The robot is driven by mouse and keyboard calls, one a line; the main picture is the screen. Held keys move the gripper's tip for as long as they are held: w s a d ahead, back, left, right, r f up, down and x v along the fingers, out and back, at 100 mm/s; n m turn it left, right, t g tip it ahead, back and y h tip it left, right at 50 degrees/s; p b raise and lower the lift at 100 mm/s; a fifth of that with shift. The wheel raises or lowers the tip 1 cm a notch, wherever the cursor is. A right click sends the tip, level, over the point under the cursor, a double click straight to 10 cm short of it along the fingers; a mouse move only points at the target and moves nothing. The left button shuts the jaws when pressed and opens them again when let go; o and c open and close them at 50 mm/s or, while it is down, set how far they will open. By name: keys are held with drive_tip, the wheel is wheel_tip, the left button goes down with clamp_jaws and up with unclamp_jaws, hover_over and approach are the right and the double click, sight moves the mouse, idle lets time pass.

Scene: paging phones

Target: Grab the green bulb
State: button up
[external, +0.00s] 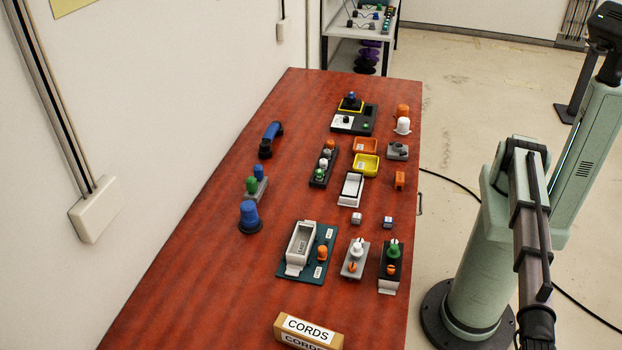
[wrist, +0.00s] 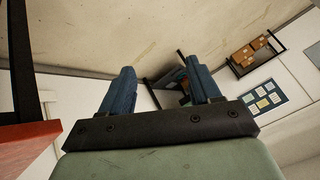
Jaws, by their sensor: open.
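Several green pieces show in the external view, and I cannot tell for sure which is the green bulb. One green bulb (external: 319,174) sits at the near end of a dark rack, with white and orange bulbs behind it. A green piece (external: 252,184) stands beside a blue one in a grey holder on the left. A green-topped piece (external: 393,246) stands on a black block at the right edge. My gripper (wrist: 163,75) is open and empty in the wrist view, its two blue fingers apart, facing floor and wall. It is away from the bulbs and not clearly seen in the external view.
The red table (external: 190,290) has free room along its left and front. A CORDS box (external: 309,330) stands at the near edge. A white tray (external: 351,189), a yellow bin (external: 366,166) and an orange bin (external: 366,146) crowd the right half. A blue handset (external: 271,138) lies at left.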

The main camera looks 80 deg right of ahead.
drive_tip(key=w+d+r+m+t, duration=0.1)
drive_tip(key=w+d+r, duration=0.2)
drive_tip(key=w+d, duration=0.5)
drive_tip(key=w+d+r+t+h, duration=0.15)
drive_tip(key=w+d, duration=0.25)
drive_tip(key=w, duration=0.9)
drive_tip(key=w+d+r+m+t, duration=0.1)
drive_tip(key=w+d+r, duration=0.4)
drive_tip(key=w, duration=0.5)
wheel_tip(320, 180, up, 4)
drive_tip(key=m+t+h, duration=0.1)
drive_tip(key=m+h, duration=0.4)
drive_tip(key=m, duration=0.1)
hover_over(320, 171)
drive_tip(key=s+d, duration=0.2)
drive_tip(key=s, duration=0.3)
drive_tip(key=shift+x, duration=6.6)
drive_tip(key=shift+w+d, duration=0.1)
drive_tip(key=shift+d, duration=0.05)
drive_tip(key=shift+c, duration=0.3)
